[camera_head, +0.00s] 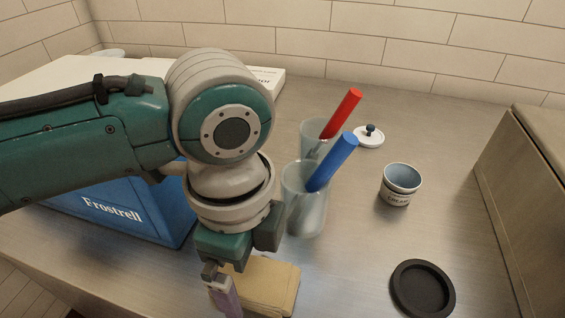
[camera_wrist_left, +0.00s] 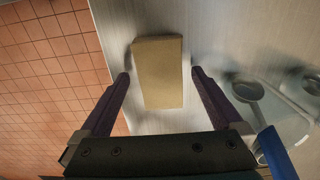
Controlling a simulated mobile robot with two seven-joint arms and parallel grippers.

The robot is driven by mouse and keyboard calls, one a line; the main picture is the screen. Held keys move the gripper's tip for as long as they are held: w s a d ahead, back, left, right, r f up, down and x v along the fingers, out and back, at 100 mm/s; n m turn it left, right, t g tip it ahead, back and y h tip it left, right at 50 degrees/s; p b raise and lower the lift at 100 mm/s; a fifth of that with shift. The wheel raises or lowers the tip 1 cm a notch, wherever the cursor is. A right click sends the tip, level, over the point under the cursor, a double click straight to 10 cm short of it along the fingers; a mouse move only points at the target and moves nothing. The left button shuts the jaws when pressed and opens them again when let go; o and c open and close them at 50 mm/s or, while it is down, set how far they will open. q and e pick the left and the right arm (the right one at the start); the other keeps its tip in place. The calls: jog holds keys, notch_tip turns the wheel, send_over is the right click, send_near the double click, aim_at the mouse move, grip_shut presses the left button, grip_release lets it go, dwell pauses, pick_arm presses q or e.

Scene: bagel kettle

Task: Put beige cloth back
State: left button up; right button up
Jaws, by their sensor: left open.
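The folded beige cloth (camera_head: 266,285) lies flat on the metal counter near its front edge. It also shows in the left wrist view (camera_wrist_left: 160,72), near the edge beside the tiled floor. My left gripper (camera_head: 225,300) is above the cloth's left end in the head view, pointing down. In the left wrist view the left gripper (camera_wrist_left: 160,78) is open, with one finger on each side of the cloth and nothing held. Whether the fingers are at cloth height is unclear. My right gripper is not in view.
Two clear cups stand close to my left wrist, one with a blue stick (camera_head: 332,162), one with a red stick (camera_head: 342,114). A cream cup (camera_head: 398,186), white lid (camera_head: 369,137) and black round dish (camera_head: 422,288) are to the right. A blue Frostrell box (camera_head: 120,222) is left.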

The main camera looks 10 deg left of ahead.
pick_arm(q)
notch_tip(320, 180, up, 12)
jog(key=p, duration=0.2)
jog(key=n+t+h, duration=0.2)
jog(key=n+h, duration=0.1)
jog(key=n, duration=0.3)
send_over(266, 302)
jog(key=s, duration=0.3)
notch_tip(266, 302, down, 3)
jog(key=s+a+f+n+y, duration=0.1)
jog(key=s+a+n, duration=0.2)
jog(key=a+n, duration=0.2)
jog(key=s+a+n+t+y, duration=0.1)
jog(key=s+a+n, duration=0.2)
jog(key=a+n, duration=0.2)
jog(key=shift+s+a+f+n+t+y, duration=0.3)
jog(key=shift+a+f+y, duration=0.1)
jog(key=shift+a, duration=0.65)
